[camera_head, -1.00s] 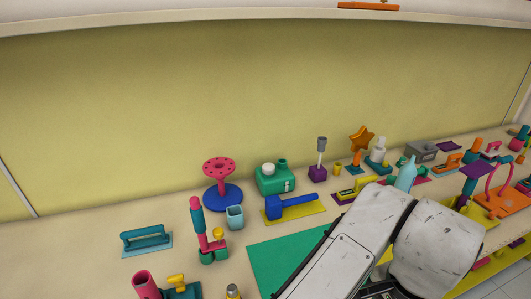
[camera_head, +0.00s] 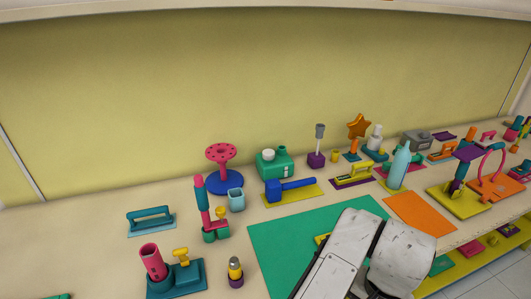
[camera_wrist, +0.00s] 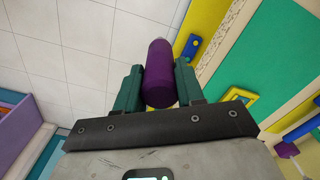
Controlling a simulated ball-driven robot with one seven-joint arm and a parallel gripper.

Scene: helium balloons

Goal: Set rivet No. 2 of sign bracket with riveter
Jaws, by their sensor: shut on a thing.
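My gripper (camera_wrist: 158,85) has dark green fingers, shut on a purple cylinder (camera_wrist: 168,68) in the wrist view. The cylinder may be the riveter's handle; its far end is not clear. White floor tiles show behind and left of it, so the gripper seems to be out past the bench edge. In the head view the gripper is hidden or out of frame. A yellow piece (camera_head: 320,239) lies on the green mat (camera_head: 275,240), partly hidden by my arm. A yellow part with a blue spot (camera_wrist: 238,97) shows in the wrist view. I cannot tell whether either is the sign bracket.
The bench holds a blue hammer-like tool (camera_head: 290,189), a teal-green box (camera_head: 275,165), a pink-and-blue stand (camera_head: 221,168), a light blue bottle (camera_head: 399,167) and a teal base with a pink cup (camera_head: 176,277). An orange mat (camera_head: 420,214) lies bare on the right.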

